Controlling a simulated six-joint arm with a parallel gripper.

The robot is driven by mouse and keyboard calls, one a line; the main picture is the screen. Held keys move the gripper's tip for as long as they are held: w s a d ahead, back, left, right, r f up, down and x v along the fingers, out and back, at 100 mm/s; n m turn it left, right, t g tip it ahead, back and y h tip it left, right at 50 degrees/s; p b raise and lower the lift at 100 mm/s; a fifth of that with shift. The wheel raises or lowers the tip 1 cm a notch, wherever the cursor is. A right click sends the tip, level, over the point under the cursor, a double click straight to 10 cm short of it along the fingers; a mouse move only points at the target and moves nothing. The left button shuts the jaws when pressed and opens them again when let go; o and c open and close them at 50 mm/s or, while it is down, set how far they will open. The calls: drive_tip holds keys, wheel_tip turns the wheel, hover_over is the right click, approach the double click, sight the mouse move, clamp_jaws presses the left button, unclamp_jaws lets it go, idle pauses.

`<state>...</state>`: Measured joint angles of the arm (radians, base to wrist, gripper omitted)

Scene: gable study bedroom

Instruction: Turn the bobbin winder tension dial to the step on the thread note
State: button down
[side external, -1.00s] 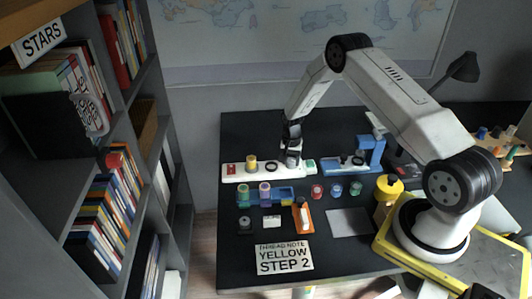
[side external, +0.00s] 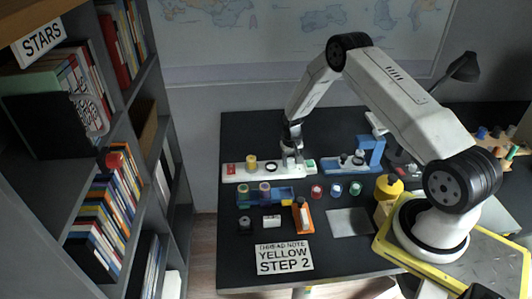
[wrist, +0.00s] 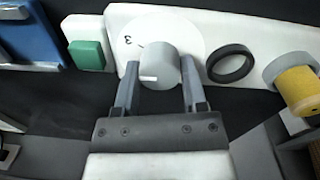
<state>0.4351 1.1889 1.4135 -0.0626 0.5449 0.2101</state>
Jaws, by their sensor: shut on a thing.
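The bobbin winder is a long white base (side external: 236,171) on the dark desk, with a yellow spool (side external: 251,162) standing on it. In the wrist view, its tension dial has a white face (wrist: 190,25) and a grey knob (wrist: 160,62) with a white pointer mark. The figure 3 shows on the face at upper left; other figures are hidden. My gripper (wrist: 159,88) is shut on the knob, one finger on each side. The pointer mark is towards the left finger, not at the 3. The thread note (side external: 284,258) reads YELLOW STEP 2.
A green button (wrist: 87,54) and a black ring (wrist: 231,63) flank the dial. A blue machine (side external: 368,150) stands close by on the right. A blue tray (side external: 285,194), several spools and an orange tool (side external: 303,217) lie in front.

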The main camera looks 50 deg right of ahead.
sight(291, 161)
drive_tip(key=n, duration=0.5)
drive_tip(key=shift+n, duration=0.4)
drive_tip(key=shift+c, duration=0.7)
unclamp_jaws()
drive_tip(key=shift+r, duration=0.1)
drive_tip(key=shift+a+r, duration=0.1)
drive_tip(key=shift+r, duration=3.7)
